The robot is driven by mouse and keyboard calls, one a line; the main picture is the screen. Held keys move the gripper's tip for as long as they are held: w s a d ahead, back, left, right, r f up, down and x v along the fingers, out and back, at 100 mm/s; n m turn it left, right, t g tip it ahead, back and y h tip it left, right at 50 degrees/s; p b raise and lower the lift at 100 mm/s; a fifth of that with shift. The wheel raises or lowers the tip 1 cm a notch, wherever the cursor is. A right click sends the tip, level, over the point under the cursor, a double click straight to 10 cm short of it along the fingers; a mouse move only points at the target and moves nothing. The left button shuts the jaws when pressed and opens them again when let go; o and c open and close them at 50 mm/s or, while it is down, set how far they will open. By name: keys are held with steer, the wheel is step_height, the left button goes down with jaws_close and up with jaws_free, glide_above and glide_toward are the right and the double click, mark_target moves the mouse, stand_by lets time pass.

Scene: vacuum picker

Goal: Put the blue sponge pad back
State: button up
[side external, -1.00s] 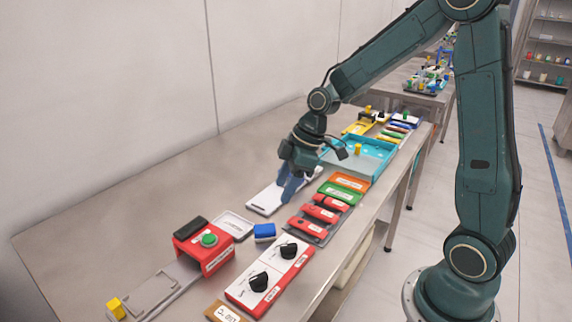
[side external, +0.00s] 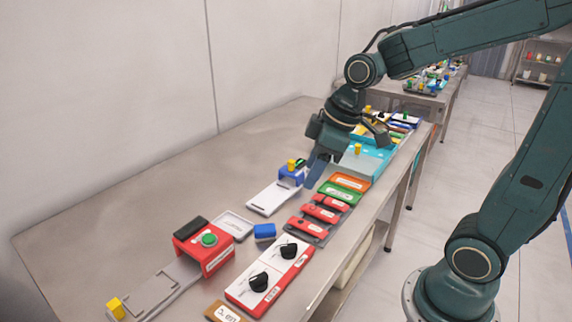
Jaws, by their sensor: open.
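The blue sponge pad (side external: 264,231) sits on the metal table, just right of a small light labelled tray (side external: 233,225). My gripper (side external: 316,178) is open and hangs over the table farther back and to the right, beyond the white slotted plate (side external: 273,199) and apart from the pad. Nothing shows between its fingers, though the fingertips are small and partly overlap in this view.
A red box with a green button (side external: 208,239) stands left of the pad. A red-edged panel with two black knobs (side external: 278,276) lies in front. Red handled pieces (side external: 311,217) are to the right. A blue block with a yellow top (side external: 290,175) and a turquoise tray (side external: 378,162) are behind.

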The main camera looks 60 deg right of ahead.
steer(key=s+r+m, duration=0.2)
steer(key=s, duration=0.4)
steer(key=s+r+m+t+h, duration=0.1)
steer(key=s+r+m, duration=0.1)
steer(key=s, duration=0.5)
steer(key=shift+a+m+t, duration=0.15)
steer(key=shift+m+t, duration=0.15)
steer(key=shift+m, duration=0.5)
